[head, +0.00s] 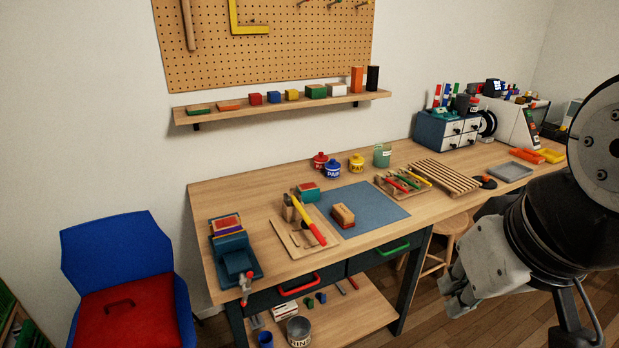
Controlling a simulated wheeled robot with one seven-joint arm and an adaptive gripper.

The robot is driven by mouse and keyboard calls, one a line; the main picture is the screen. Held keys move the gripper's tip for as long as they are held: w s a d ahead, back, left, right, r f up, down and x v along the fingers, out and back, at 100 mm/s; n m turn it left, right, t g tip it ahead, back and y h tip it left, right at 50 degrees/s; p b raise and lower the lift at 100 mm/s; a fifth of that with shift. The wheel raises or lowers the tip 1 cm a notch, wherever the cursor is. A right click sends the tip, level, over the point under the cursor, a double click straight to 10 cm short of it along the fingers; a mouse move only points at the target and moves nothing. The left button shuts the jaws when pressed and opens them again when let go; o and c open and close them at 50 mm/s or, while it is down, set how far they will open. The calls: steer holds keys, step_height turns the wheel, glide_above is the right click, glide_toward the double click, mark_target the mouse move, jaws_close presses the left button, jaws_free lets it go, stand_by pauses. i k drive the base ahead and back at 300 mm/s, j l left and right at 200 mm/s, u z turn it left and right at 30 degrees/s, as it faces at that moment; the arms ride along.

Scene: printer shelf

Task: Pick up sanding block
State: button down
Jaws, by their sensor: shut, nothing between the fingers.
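A wooden block with a red underside (343,215), which looks like the sanding block, lies on the blue mat (378,199) on the workbench. My gripper (455,303) is at the lower right, in front of the bench and apart from both blocks. It is shut and empty, with its fingers pointing down and left.
A wooden board with a yellow-handled tool (308,220) lies left of the mat. A tray of pencils (402,183) and a slatted wooden rack (443,176) lie to the right. Paint tins (333,168) stand behind. A stool (452,228) stands near my gripper.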

mark_target(340, 214)
steer(key=i+l+z, duration=0.1)
steer(key=i+l, duration=0.25)
steer(key=i+l+z, duration=0.15)
steer(key=i+l, duration=0.15)
steer(key=i, duration=0.3)
steer(key=i+l+z, duration=0.1)
steer(key=i, duration=0.4)
steer(key=l, duration=0.15)
